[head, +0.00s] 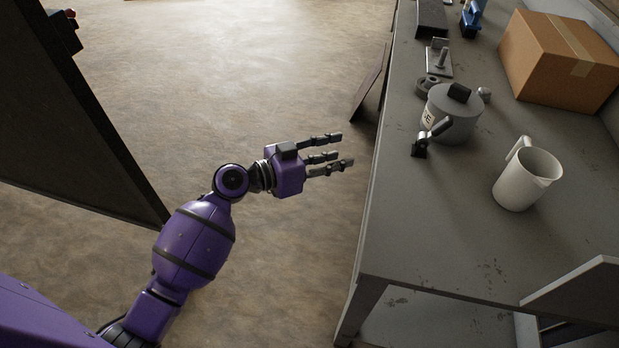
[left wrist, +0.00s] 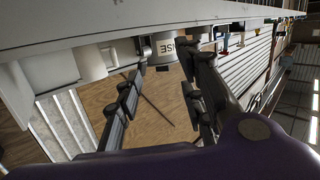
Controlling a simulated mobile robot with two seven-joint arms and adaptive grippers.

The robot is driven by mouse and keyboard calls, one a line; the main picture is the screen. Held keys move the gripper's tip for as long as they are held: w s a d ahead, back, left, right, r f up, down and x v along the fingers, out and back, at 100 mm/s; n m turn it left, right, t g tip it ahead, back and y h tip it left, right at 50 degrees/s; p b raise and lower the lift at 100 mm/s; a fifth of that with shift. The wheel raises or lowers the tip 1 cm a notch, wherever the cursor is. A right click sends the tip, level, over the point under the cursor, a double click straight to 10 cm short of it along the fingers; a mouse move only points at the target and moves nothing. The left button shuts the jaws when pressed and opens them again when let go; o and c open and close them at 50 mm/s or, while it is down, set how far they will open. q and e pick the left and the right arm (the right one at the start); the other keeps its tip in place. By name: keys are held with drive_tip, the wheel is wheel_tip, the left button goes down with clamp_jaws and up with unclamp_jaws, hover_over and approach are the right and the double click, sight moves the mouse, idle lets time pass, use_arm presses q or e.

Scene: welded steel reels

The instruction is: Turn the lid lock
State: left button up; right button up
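A grey pot (head: 452,122) with a flat lid and a black block (head: 459,92) on top stands near the table's left edge. A grey lever (head: 438,128) with a black end piece (head: 419,147) sticks out at its front left; I cannot tell for sure whether this is the lid lock. The pot's lettered side shows in the left wrist view (left wrist: 188,52), upside down and partly hidden by a finger. My left gripper (head: 340,150) is open and empty, left of the table edge, apart from the pot. My right gripper is not in view.
A white jug (head: 524,182) stands right of the pot on the grey table (head: 430,225). A cardboard box (head: 560,62) is behind it. Metal parts (head: 438,58) lie beyond the pot. The table's front left is clear. A dark panel (head: 75,115) stands at the far left.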

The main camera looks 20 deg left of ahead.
use_arm(q)
wheel_tip(320, 180, down, 6)
drive_tip(key=s+a+n+y, duration=0.2)
drive_tip(key=n+y, duration=0.1)
drive_tip(key=shift+a+t+p, duration=0.3)
drive_tip(key=shift+p, duration=0.05)
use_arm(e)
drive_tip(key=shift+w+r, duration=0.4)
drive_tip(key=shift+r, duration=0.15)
use_arm(q)
drive_tip(key=shift+c, duration=0.4)
